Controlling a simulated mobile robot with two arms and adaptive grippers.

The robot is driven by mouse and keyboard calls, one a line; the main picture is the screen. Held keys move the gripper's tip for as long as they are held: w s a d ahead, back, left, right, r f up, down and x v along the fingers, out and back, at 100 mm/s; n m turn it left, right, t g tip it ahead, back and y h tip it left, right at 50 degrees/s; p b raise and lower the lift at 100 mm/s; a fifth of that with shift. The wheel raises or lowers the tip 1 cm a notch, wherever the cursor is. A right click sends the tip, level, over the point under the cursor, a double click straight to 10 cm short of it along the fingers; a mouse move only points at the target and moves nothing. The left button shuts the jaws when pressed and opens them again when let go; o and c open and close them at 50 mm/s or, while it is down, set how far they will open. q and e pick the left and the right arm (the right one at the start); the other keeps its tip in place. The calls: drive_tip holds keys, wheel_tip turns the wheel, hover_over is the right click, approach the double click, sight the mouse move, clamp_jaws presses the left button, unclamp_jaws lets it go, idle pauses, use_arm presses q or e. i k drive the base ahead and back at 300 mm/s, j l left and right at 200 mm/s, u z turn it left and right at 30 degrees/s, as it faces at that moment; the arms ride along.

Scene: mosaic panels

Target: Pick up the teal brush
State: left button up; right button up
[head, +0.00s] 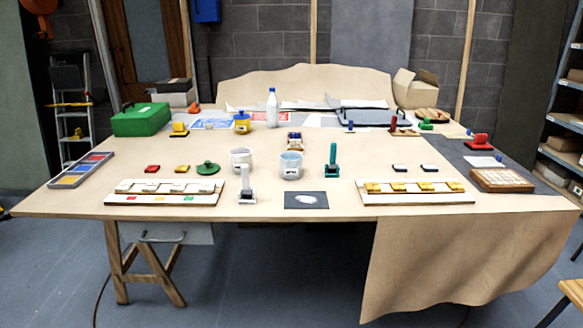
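A second, grey-white brush-like tool (247,187) stands upright nearer the front edge, left of centre. Neither of my grippers is in the head view.
A second pot (241,160) stands left of the first. A dark slate (306,200) with a white patch lies in front. Panels with white tiles (165,191) and yellow tiles (416,190) flank it. A white bottle (272,107) stands behind. Bare table surrounds the brush's right side.

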sight(333, 166)
drive_tip(key=i+j+z, duration=0.45)
drive_tip(key=i+j, duration=0.5)
